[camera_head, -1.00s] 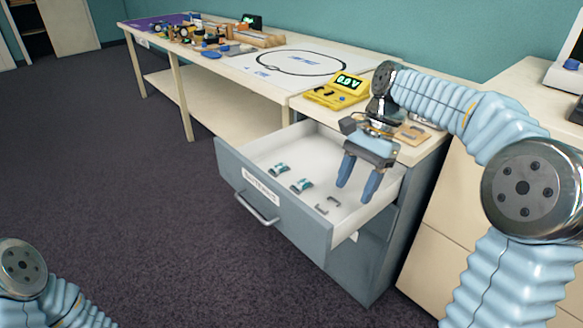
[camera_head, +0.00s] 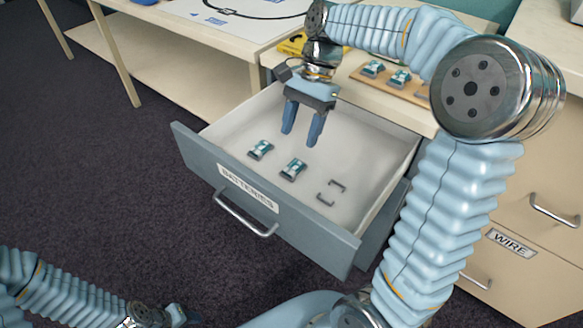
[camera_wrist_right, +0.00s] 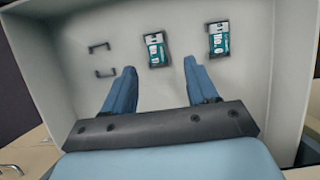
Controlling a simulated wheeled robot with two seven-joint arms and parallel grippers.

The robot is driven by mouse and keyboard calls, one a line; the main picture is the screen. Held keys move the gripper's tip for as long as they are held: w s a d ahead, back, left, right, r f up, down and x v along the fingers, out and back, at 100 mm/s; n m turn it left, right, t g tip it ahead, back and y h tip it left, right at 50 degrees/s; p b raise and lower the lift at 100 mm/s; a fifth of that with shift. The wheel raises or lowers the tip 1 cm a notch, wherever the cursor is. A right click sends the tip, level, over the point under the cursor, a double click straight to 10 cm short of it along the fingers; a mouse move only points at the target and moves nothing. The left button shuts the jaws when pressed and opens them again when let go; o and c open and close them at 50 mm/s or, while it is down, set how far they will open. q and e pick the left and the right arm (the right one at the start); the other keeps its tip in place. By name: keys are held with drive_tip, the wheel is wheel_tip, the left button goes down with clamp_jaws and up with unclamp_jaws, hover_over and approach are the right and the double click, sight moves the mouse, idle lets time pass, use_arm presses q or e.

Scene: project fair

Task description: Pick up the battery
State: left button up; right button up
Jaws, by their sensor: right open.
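Two teal-and-grey batteries lie on the white floor of the open drawer (camera_head: 235,128): a left one (camera_head: 261,150) and a right one (camera_head: 293,169). The wrist view shows both, one near the middle (camera_wrist_right: 157,50) and one to the right (camera_wrist_right: 218,40). My right gripper (camera_head: 300,137) is open and empty, pointing down inside the drawer area, just behind the batteries in the head view. In the wrist view its fingertips (camera_wrist_right: 160,66) lie either side of the middle battery's lower end, apparently without touching it. My left gripper (camera_head: 176,315) is small and partly cut off at the bottom edge.
The drawer front has a handle (camera_head: 245,217) and a BATTERIES label. A wooden board (camera_head: 385,82) with more teal-and-grey pieces lies on the cabinet top. Drawer walls surround my right gripper.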

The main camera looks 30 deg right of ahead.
sight(294, 166)
drive_tip(key=shift+x, duration=1.1)
drive_tip(key=x, duration=0.1)
drive_tip(key=b+x, duration=0.1)
drive_tip(key=x, duration=0.3)
drive_tip(key=shift+s+d+f, duration=0.25)
drive_tip(key=shift+d, duration=0.05)
clamp_jaws()
wheel_tip(294, 166, up, 10)
drive_tip(key=p, duration=0.1)
drive_tip(key=shift+p, duration=0.3)
